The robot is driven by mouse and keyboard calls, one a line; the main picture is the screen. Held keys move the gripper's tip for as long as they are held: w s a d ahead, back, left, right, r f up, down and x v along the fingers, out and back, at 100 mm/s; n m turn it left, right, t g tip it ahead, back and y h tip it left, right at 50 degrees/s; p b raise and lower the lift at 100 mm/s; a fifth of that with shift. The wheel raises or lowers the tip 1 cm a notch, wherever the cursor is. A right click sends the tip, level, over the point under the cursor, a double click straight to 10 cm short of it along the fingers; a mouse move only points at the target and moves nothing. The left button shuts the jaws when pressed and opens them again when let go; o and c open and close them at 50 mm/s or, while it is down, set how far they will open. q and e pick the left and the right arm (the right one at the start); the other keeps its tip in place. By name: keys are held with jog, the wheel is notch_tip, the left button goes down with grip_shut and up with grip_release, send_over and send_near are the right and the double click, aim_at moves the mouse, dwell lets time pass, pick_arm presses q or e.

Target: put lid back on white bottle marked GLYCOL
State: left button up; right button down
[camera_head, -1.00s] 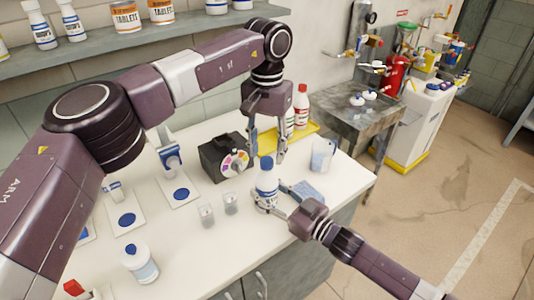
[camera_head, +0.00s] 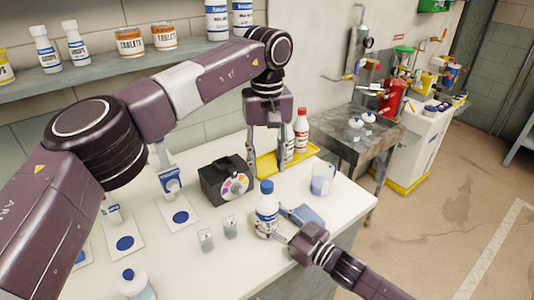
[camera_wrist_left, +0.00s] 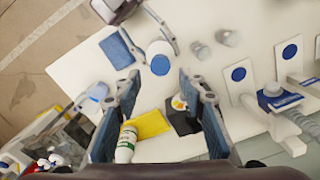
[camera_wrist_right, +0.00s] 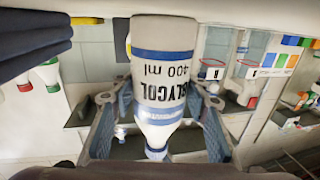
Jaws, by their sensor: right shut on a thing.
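The white GLYCOL bottle (camera_head: 265,222) stands upright on the white counter, with its blue lid (camera_head: 267,187) on its top. Whether the lid is fully tightened cannot be told. My right gripper (camera_head: 270,233) is shut around the bottle's lower body. The right wrist view shows the bottle's label (camera_wrist_right: 160,92) upside down between the fingers. My left gripper (camera_head: 266,169) is open and empty, pointing down above and behind the lid. In the left wrist view the lid (camera_wrist_left: 160,64) lies beyond the open fingertips, apart from them.
A dark box with a coloured dial (camera_head: 226,180) stands left of the bottle. Behind are a yellow tray (camera_head: 268,166) with a red-capped bottle (camera_head: 301,130), and a beaker (camera_head: 322,180). Two small glasses (camera_head: 207,240) stand close left. A blue cloth-like item (camera_head: 307,216) lies at right.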

aim_at(267, 184)
pick_arm(q)
jog(key=n, duration=0.5)
jog(key=shift+r+n, duration=0.3)
jog(key=shift+n, duration=0.1)
jog(key=n, duration=0.3)
jog(key=shift+r+n, duration=0.15)
jog(key=shift+n, duration=0.15)
jog(key=n, duration=0.3)
jog(key=shift+r+n, duration=0.15)
jog(key=shift+n, duration=0.25)
jog(key=n, duration=0.3)
jog(key=shift+r+n, duration=0.15)
jog(key=shift+n, duration=0.25)
jog(key=n, duration=0.3)
jog(key=shift+r, duration=0.2)
jog(key=n, duration=0.7)
jog(key=shift+r, duration=0.25)
jog(key=shift+f, duration=4)
